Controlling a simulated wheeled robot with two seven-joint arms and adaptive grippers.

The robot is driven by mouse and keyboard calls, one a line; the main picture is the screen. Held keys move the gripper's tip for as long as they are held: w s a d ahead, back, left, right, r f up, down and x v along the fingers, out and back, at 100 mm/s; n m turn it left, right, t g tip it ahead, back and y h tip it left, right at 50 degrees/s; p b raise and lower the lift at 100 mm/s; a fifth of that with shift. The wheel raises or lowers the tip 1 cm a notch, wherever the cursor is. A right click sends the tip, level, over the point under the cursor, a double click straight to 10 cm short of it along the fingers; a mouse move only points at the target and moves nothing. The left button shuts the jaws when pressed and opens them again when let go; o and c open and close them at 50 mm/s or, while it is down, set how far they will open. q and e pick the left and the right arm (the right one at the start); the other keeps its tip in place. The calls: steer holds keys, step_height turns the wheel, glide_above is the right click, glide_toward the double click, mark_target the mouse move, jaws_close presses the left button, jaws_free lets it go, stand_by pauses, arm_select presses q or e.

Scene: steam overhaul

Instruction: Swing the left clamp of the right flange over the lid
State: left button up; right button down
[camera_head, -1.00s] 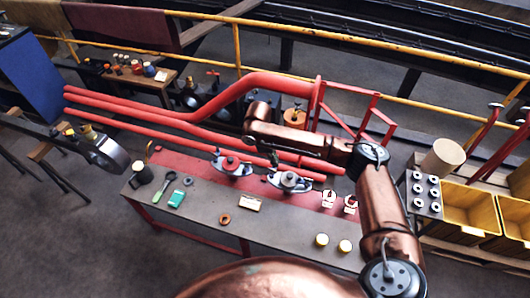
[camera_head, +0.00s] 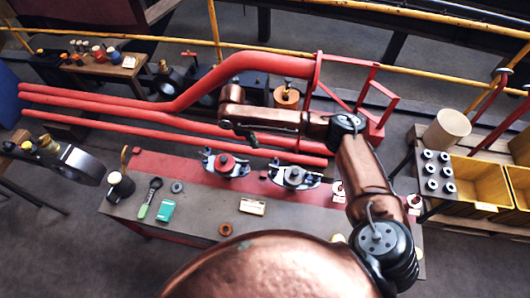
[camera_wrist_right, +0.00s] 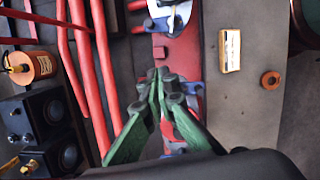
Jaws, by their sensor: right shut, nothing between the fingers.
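The right flange (camera_head: 295,177) is on the red strip of the bench, with a grey lid and pale clamp parts at its sides. In the right wrist view it is cut off at the top edge (camera_wrist_right: 170,18). The clamps are too small to tell their exact pose. The left flange (camera_head: 227,165), with a red lid, is to its left; my fingers partly hide it in the wrist view. My right gripper (camera_head: 243,134) is shut and empty, behind and left of the right flange, apart from it. Its green fingers (camera_wrist_right: 164,82) meet in the wrist view. My left gripper is not visible.
Red pipes (camera_head: 130,115) run behind the flanges. A card (camera_head: 252,206), an orange ring (camera_head: 225,229), a green box (camera_head: 165,210) and a dark mug (camera_head: 120,185) are on the front of the bench. Yellow bins (camera_head: 475,180) stand at the right. My right arm hides the bench's right part.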

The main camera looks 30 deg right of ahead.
steer(key=shift+w+f, duration=0.35)
steer(key=shift+f, duration=0.2)
steer(key=s+d+f+b, duration=0.3)
steer(key=d+f, duration=0.2)
steer(key=f, duration=0.4)
steer(key=shift+d+f, duration=0.35)
steer(key=shift+f, duration=0.05)
